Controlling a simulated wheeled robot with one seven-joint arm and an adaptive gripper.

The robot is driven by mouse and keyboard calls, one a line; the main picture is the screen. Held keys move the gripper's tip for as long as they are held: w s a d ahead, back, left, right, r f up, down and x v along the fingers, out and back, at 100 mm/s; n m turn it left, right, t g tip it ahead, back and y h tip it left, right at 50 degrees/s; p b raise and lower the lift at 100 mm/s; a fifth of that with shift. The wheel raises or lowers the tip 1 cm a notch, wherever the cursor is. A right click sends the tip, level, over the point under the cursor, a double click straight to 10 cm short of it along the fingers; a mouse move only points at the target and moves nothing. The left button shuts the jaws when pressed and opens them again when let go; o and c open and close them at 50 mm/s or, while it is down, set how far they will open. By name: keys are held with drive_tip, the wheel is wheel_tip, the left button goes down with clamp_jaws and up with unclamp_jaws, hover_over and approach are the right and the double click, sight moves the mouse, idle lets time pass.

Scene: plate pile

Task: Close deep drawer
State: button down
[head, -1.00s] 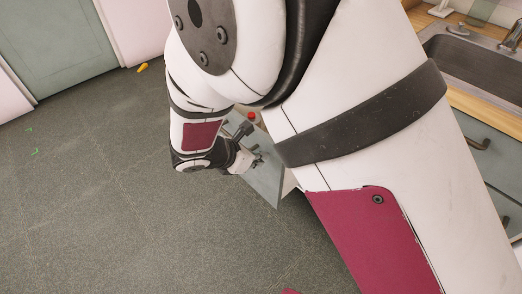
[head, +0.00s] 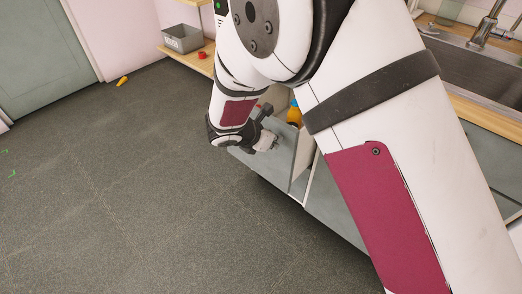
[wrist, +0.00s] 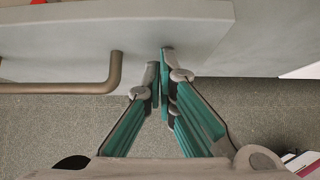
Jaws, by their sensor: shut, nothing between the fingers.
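The deep drawer (head: 244,158) stands out from the grey cabinet, its front low in the head view beyond my arm. In the wrist view the drawer front (wrist: 215,45) is a pale grey panel with a bronze bar handle (wrist: 70,87) at the left. My gripper (head: 274,143) is at the drawer front in the head view. In the wrist view my gripper (wrist: 160,62) has its fingertips together, empty, right of the handle and close against the panel. I cannot tell whether they touch it. My arm hides part of the drawer.
An orange bottle (head: 295,114) shows behind the drawer front, partly hidden. A grey bin (head: 183,38) and a red item (head: 202,56) sit on a wooden shelf at the back. A small yellow item (head: 123,81) lies on the floor. A sink (head: 477,75) is at right.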

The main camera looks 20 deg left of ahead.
drive_tip(key=w+d, duration=0.3)
drive_tip(key=w, duration=0.4)
drive_tip(key=w+d, duration=0.3)
drive_tip(key=w, duration=0.5)
drive_tip(key=shift+p, duration=0.3)
drive_tip(key=shift+w+d, duration=0.1)
drive_tip(key=shift+d, duration=0.1)
